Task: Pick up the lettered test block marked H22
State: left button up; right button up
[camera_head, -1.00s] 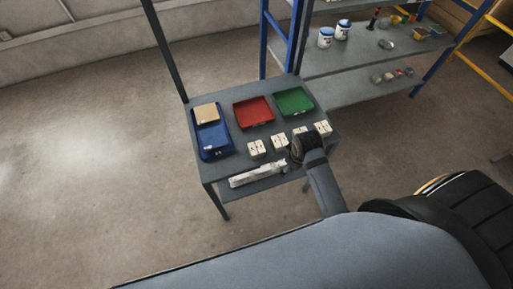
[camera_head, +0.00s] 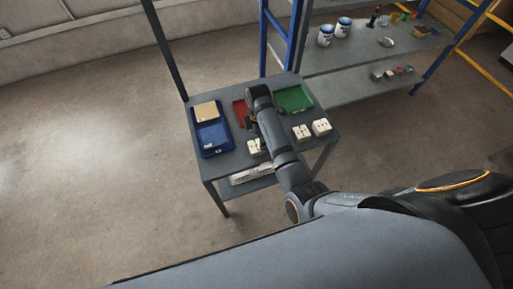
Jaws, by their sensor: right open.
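Several pale test blocks stand in a row along the front of the grey table (camera_head: 231,162). Two show clearly, a block (camera_head: 302,132) right of my arm and another block (camera_head: 321,127) at the right end. A third block (camera_head: 254,146) shows partly, just left of my forearm. My arm hides part of the row. Markings are too small to read, so I cannot tell which block is H22. My right gripper (camera_head: 250,121) is open, over the table near the red tray, and looks empty. My left gripper is not in view.
A post rises at the table's back left corner. Shelving with tins stands behind.

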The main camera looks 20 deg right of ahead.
aim_at(257, 145)
jog(key=shift+w+a+f, duration=0.1)
jog(key=shift+f, duration=3.35)
jog(key=c, duration=1.4)
jog(key=shift+c, duration=1)
jog(key=shift+r, duration=0.15)
